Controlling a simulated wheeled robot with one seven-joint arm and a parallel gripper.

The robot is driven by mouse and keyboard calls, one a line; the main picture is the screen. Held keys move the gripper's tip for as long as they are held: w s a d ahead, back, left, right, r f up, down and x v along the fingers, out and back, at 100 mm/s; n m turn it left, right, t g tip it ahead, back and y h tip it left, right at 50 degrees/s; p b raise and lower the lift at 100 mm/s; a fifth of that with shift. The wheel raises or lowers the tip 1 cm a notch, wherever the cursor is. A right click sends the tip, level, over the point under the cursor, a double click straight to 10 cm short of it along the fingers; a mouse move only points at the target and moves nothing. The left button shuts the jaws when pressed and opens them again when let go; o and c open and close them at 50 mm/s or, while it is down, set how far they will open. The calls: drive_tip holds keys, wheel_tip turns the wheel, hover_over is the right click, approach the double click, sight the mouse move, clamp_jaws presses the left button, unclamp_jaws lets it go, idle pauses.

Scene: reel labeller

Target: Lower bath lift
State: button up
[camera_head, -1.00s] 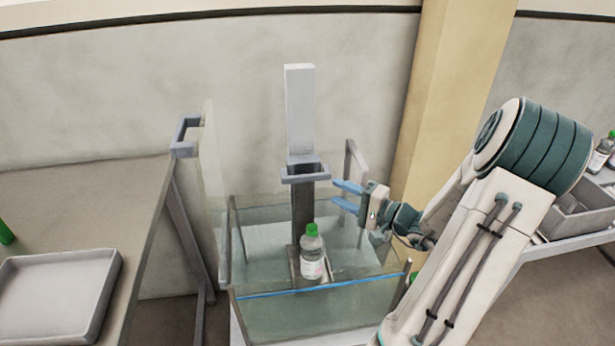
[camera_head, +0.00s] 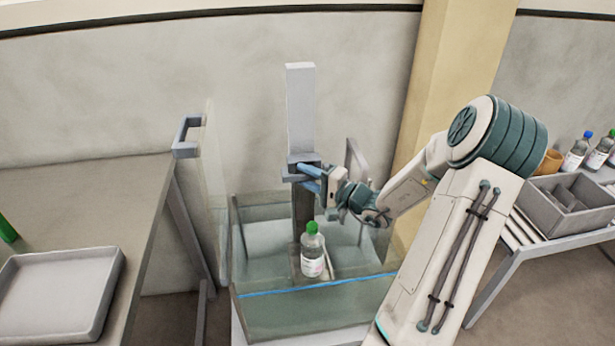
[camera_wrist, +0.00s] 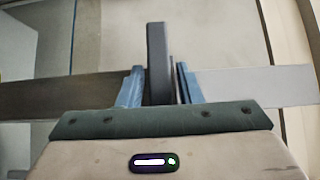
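The bath lift is a grey upright column (camera_head: 301,105) with a grey handle (camera_head: 293,177) on its front. Its lower part stands in a clear-walled bath (camera_head: 320,315), and a bottle with a green cap (camera_head: 313,262) sits on its low carrier. My gripper (camera_head: 306,170) is at the handle. In the wrist view the blue fingers of my gripper (camera_wrist: 160,78) stand on either side of the grey handle bar (camera_wrist: 158,55). A gap shows on both sides of the bar, so the fingers are open around it. Contact in depth cannot be told.
A clear panel with a grey handle (camera_head: 183,135) stands left of the bath. A table with a grey tray (camera_head: 112,270) is at the left. At the right, a bench holds a grey divided bin (camera_head: 560,225) and bottles (camera_head: 577,152). A yellow pillar (camera_head: 455,75) stands behind my arm.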

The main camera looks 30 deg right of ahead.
sight(308, 196)
clamp_jaws()
drive_tip(key=shift+f, duration=0.1)
wheel_tip(308, 196, down, 7)
drive_tip(key=b, duration=0.7)
drive_tip(key=shift+o, duration=1.8)
unclamp_jaws()
drive_tip(key=shift+r, duration=0.2)
